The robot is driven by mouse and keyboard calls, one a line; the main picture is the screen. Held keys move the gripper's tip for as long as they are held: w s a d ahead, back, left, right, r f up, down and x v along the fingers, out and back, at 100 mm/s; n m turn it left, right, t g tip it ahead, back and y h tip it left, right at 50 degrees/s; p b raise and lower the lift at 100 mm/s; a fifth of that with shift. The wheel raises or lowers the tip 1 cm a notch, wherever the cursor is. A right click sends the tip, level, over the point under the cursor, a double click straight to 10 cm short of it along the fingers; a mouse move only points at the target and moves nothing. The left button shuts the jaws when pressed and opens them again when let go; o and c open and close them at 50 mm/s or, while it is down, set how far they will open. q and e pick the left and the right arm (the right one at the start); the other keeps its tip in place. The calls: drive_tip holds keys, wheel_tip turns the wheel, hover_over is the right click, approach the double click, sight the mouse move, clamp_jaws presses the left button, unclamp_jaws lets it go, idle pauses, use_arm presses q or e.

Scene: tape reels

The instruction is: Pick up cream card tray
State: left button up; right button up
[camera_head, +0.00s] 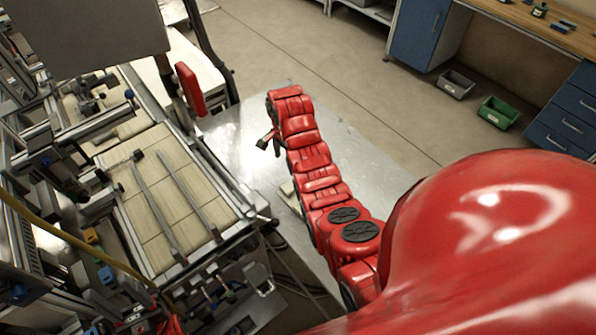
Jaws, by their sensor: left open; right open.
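A small cream piece (288,189) lies on the metal table, left of my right forearm. The arm hides part of it, and I cannot tell for sure that it is the cream card tray. My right gripper (268,141) is at the far end of the red arm, over the metal table. It is open and empty, beyond the cream piece and apart from it. My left gripper cannot be made out.
The shiny metal table (353,158) has bare room around my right arm. A conveyor (160,215) with metal rails and machinery stands on the left. Grey (456,84) and green (498,112) bins sit on the floor by blue cabinets (418,32) at upper right.

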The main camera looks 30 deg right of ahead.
drive_tip(key=b, duration=0.3)
hover_over(289, 187)
drive_tip(key=f, duration=0.9)
drive_tip(key=shift+w+a+f, duration=0.1)
drive_tip(key=shift+a+f, duration=0.2)
drive_tip(key=shift+f, duration=0.05)
drive_tip(key=shift+w+f, duration=0.1)
drive_tip(key=shift+f, duration=0.35)
drive_tip(key=f+b, duration=0.2)
drive_tip(key=f, duration=0.1)
drive_tip(key=f+b, duration=0.1)
drive_tip(key=f, duration=0.1)
drive_tip(key=shift+d+f, duration=0.1)
drive_tip(key=shift+d, duration=0.25)
drive_tip(key=c, duration=0.4)
clamp_jaws()
